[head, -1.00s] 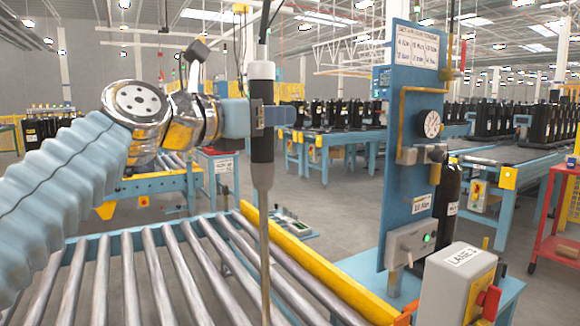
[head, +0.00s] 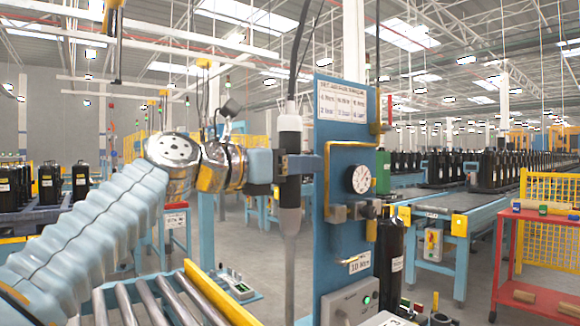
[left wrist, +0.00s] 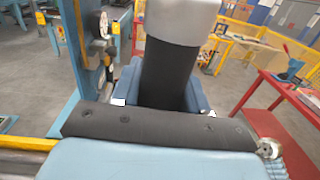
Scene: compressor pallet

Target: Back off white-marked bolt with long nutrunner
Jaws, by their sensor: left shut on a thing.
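The long nutrunner (head: 290,190) hangs upright in the head view, with a grey top, a black grip and a long grey shaft below. A cable runs up from its top. My left gripper (head: 292,167) is shut around its black grip. In the left wrist view the nutrunner (left wrist: 170,75) stands between the blue fingers of my left gripper (left wrist: 165,95). The tool's lower end is out of the head view. The white-marked bolt is not in view. My right gripper is not in view.
A blue panel (head: 335,240) with a gauge (head: 358,180) and yellow pipe stands just right of the tool. A roller conveyor (head: 150,300) lies below. A black cylinder (head: 388,255) stands beside the panel. A red cart (head: 535,265) is at the right.

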